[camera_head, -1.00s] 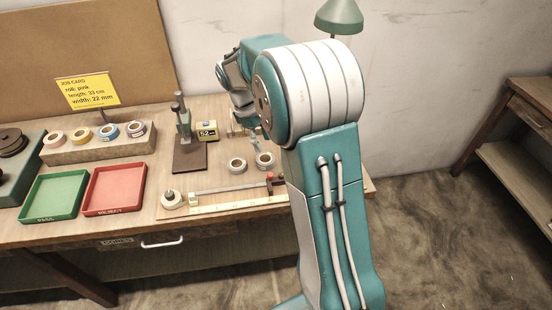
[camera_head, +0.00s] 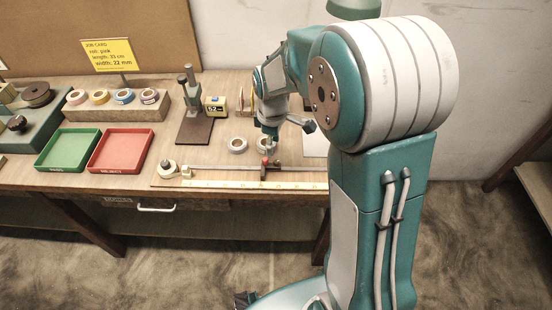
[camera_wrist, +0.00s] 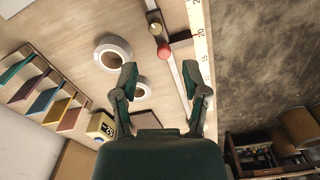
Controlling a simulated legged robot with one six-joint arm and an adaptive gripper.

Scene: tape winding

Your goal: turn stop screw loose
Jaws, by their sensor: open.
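The length stop sits on the metal rail (camera_head: 225,168) at the front of the bench. Its small red knob (camera_head: 264,161) also shows in the wrist view (camera_wrist: 163,52), beside a brass-coloured knob (camera_wrist: 155,29). I cannot tell which of the two knobs is the stop screw. A ruler strip (camera_head: 220,184) runs along the rail. My gripper (camera_head: 267,148) is above the stop, partly hidden by its own wrist. In the wrist view, my gripper (camera_wrist: 160,82) is open and empty. The red knob lies beyond the gap between the fingertips, apart from them.
Two white tape rolls (camera_head: 237,145) (camera_wrist: 112,54) lie close behind the rail. A yellow box (camera_head: 216,106) and a dark stand (camera_head: 192,100) are further back. Green (camera_head: 66,168) and red (camera_head: 88,167) trays are at left.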

